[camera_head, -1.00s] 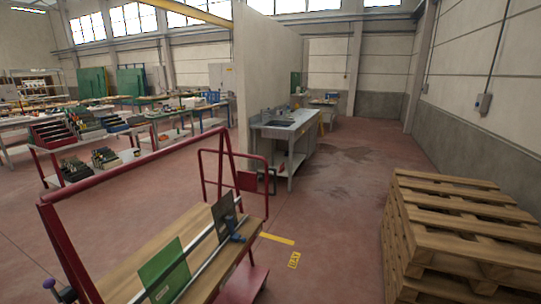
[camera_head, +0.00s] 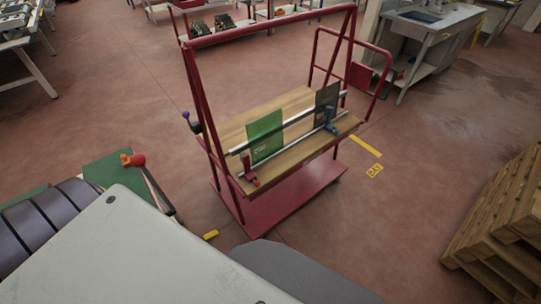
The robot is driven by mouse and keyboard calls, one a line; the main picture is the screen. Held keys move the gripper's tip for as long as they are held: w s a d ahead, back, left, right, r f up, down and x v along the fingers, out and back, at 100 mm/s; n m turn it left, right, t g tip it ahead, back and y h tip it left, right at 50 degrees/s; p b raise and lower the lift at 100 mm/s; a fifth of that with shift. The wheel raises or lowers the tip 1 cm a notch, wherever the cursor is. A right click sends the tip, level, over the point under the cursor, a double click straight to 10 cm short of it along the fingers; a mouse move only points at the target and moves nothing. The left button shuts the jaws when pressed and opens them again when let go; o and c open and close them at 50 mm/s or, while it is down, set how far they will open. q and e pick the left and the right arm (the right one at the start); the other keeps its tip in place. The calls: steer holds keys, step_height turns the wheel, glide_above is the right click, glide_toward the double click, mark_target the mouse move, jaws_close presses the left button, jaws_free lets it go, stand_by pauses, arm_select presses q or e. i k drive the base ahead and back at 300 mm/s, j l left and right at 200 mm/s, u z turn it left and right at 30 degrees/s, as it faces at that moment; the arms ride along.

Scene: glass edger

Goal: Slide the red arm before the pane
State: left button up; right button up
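A small red arm (camera_head: 249,173) sits at the left end of the silver rail (camera_head: 297,144) along the front of a red-framed cart. A green pane (camera_head: 265,136) stands upright on the cart's wooden deck, just right of the red arm, with the rail crossing in front of it. A darker pane (camera_head: 326,104) stands farther right, with a blue arm (camera_head: 331,121) in front of it. Neither of my grippers is in view.
The cart has a red lower shelf (camera_head: 290,198) and tall red posts. Wooden pallets (camera_head: 505,225) stand at right. Red floor (camera_head: 420,170) is open between.

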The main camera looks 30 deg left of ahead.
mark_target(249, 175)
steer(key=u, duration=1.35)
steer(key=k, duration=0.05)
